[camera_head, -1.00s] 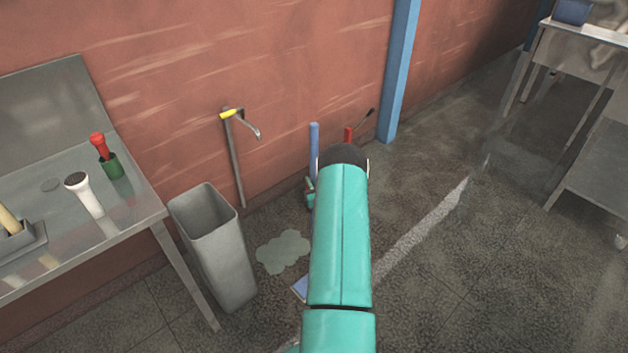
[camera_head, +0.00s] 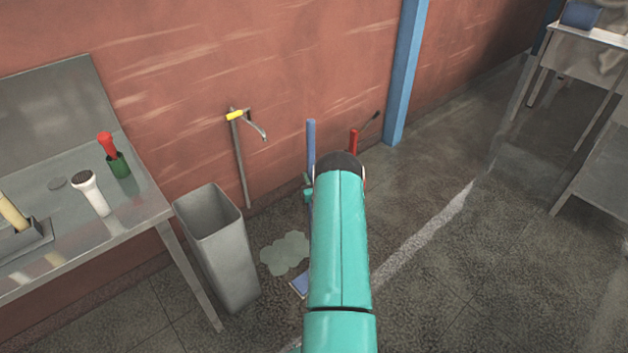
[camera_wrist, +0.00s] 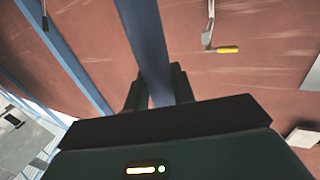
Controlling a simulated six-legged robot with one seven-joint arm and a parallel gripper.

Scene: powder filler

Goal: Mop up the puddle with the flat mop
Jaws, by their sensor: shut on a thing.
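The puddle (camera_head: 285,253) is a pale grey-green patch on the dark floor, right of the grey bin. The flat mop has a blue handle (camera_head: 311,143) standing up behind my arm and a blue head (camera_head: 300,284) low beside the puddle's lower right edge. My arm covers part of the mop, so I cannot tell whether the head touches the floor. In the wrist view my gripper (camera_wrist: 158,88) is shut on the blue handle (camera_wrist: 150,45). In the head view the gripper is mostly hidden behind my arm.
A grey bin (camera_head: 221,250) stands left of the puddle, beside a steel table (camera_head: 140,205). A yellow-gripped tool (camera_head: 240,155) leans on the red wall. A red-handled tool (camera_head: 353,142) stands near the blue post (camera_head: 405,75).

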